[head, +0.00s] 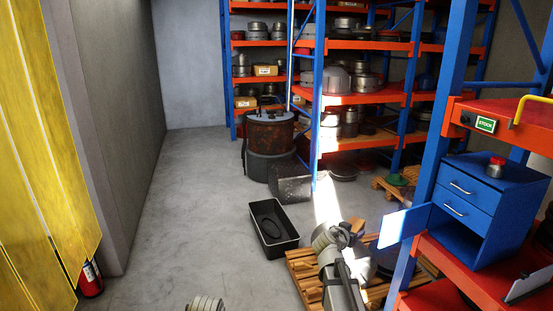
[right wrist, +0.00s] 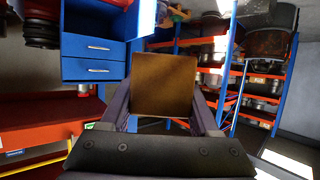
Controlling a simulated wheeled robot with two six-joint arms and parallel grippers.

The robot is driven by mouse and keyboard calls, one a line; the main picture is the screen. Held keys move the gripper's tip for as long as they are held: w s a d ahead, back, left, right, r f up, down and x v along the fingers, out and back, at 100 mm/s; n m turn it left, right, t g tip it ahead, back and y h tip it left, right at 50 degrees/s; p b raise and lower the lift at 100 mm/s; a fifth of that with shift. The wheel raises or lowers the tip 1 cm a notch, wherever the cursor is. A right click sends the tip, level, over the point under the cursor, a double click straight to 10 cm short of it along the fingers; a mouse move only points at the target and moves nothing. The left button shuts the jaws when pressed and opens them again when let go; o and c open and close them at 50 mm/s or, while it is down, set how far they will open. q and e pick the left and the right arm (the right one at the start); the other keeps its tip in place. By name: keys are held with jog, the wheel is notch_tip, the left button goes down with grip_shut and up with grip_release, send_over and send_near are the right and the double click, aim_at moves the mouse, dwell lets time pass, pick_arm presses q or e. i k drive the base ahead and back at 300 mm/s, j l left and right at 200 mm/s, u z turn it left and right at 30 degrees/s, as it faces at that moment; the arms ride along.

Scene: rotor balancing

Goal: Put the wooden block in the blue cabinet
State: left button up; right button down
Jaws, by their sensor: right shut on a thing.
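The wooden block (right wrist: 165,84) is a brown, square-faced piece held between the fingers of my right gripper (right wrist: 165,105) in the right wrist view. The blue cabinet (head: 482,203) stands on the red shelf at the right, with two closed drawers above an open lower compartment. Its blue door (head: 404,226) is swung out to the left. The cabinet also shows in the right wrist view (right wrist: 92,47). My left gripper is not in view.
A blue rack upright (head: 436,130) stands just left of the cabinet. A red-topped weight (head: 495,167) sits on the cabinet. A wooden pallet (head: 303,272) and a black bin (head: 273,230) are on the floor.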

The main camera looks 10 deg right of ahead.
aim_at(463, 247)
jog(key=i+z, duration=0.3)
jog(key=i, duration=0.2)
jog(key=i+j+z, duration=0.1)
jog(key=i+z, duration=0.25)
jog(key=i, duration=0.2)
jog(key=i+j+z, duration=0.3)
jog(key=i, duration=0.2)
